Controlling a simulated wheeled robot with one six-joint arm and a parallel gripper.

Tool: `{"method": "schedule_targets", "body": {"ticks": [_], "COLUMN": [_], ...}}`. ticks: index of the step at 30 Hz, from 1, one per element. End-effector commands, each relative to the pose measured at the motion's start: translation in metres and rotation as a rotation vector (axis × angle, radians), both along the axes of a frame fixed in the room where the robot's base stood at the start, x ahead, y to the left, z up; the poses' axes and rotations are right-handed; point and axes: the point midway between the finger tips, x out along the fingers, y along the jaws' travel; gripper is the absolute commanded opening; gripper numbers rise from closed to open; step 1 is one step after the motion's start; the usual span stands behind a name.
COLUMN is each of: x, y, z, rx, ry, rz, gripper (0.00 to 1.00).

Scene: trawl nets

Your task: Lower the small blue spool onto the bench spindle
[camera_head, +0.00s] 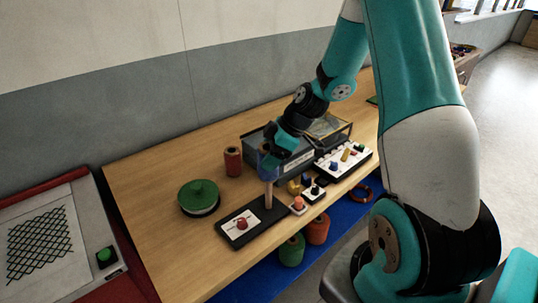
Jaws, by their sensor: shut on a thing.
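My gripper (272,153) is above the front part of the wooden bench, shut on the small blue spool (267,166). The spool is partly hidden by the gripper and looks dark blue. The bench spindle (268,196), a pale upright peg, rises from a dark base board directly below the spool in the picture.
The base board (264,231) carries a white card with a red knob (241,223). A red spool (233,161) and a green-topped round reel (199,196) stand to the left. A glass-sided case (335,122) is behind; a white tray (360,162) of small parts is right.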

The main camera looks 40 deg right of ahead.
Motion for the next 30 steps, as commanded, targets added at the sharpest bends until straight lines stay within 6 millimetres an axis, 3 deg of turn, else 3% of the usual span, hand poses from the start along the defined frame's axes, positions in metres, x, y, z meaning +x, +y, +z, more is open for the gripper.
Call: {"method": "schedule_targets", "body": {"ticks": [30], "x": [0.0], "y": [0.0], "z": [-0.032], "rx": [0.0], "ry": [0.0], "rz": [0.0], "gripper": [0.36]}}
